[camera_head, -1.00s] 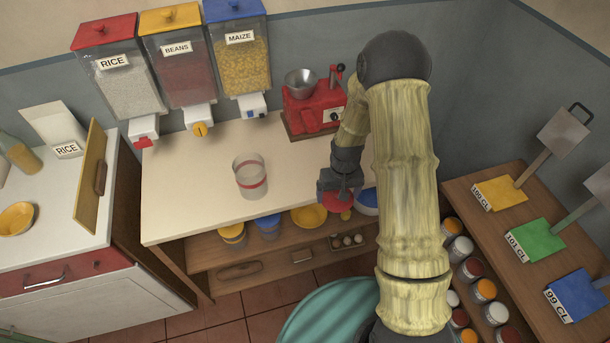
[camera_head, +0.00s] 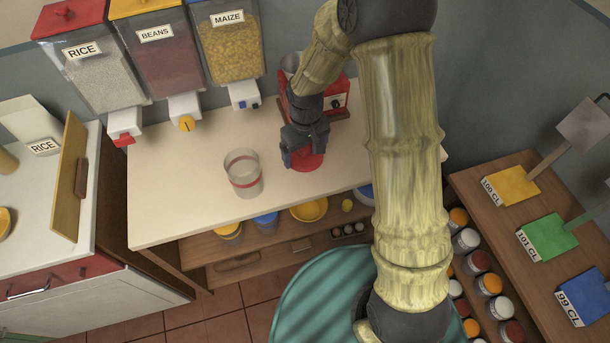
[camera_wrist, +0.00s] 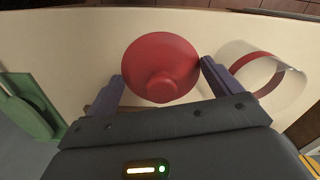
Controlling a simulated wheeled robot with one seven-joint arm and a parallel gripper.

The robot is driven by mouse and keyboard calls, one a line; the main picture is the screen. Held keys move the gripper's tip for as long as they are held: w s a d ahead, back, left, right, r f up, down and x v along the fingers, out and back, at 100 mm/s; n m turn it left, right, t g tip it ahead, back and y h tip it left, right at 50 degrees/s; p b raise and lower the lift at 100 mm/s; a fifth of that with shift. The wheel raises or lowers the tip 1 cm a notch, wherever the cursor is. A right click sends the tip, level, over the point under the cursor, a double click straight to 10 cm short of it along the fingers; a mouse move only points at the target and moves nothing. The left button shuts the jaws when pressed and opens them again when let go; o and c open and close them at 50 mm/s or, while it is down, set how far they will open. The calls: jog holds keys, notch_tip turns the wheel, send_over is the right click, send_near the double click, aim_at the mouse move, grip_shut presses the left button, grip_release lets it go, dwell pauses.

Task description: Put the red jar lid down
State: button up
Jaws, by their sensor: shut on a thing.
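The red jar lid (camera_head: 306,163) is a round red disc with a knob, over the counter in the head view. My gripper (camera_head: 304,150) is shut on it from above. In the wrist view the lid (camera_wrist: 158,60) sits between the two fingers, which touch its rim on opposite sides, and its knob faces the camera. The lid is close over the pale counter top (camera_head: 190,205); I cannot tell whether it touches. A clear jar with a red band (camera_head: 243,175) stands upright and open to its left; the jar also shows in the wrist view (camera_wrist: 262,82).
A red mill (camera_head: 334,97) stands behind my gripper. Rice, beans and maize dispensers (camera_head: 230,50) hang at the back left. Below is a shelf with a yellow bowl (camera_head: 309,209). The counter left of the jar is clear.

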send_over(306, 179)
jog(key=shift+f, duration=2.95)
notch_tip(306, 179, down, 4)
jog(key=shift+w+f+p, duration=0.1)
jog(key=shift+p, duration=0.4)
jog(key=shift+a, duration=0.15)
jog(key=shift+f, duration=0.15)
jog(key=o, duration=0.7)
